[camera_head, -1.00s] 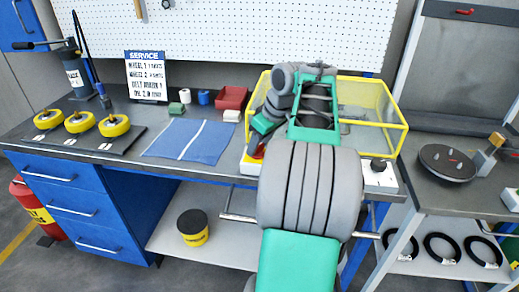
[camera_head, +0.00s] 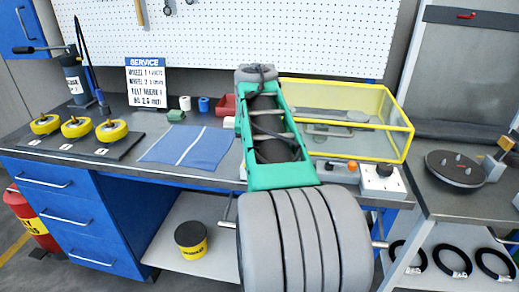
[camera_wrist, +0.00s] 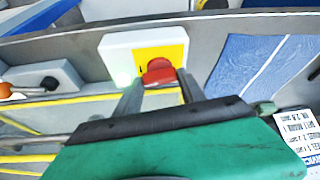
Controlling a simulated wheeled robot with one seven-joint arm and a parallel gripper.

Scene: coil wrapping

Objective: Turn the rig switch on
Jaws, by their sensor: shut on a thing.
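The rig switch has a red handle (camera_wrist: 158,71) on a yellow plate, set on a white box (camera_wrist: 118,45). It shows in the wrist view, upper middle. A green glow shows at the box's lower left. My gripper (camera_wrist: 159,83) reaches the handle with one finger on each side and is shut on it. In the head view, my own arm hides the switch and the fingers.
A yellow-framed clear guard (camera_head: 345,112) stands on the bench beside my arm. A white box with a black knob (camera_head: 383,169) sits at its front right. A blue mat (camera_head: 187,146) and yellow wheels (camera_head: 111,130) lie to the left.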

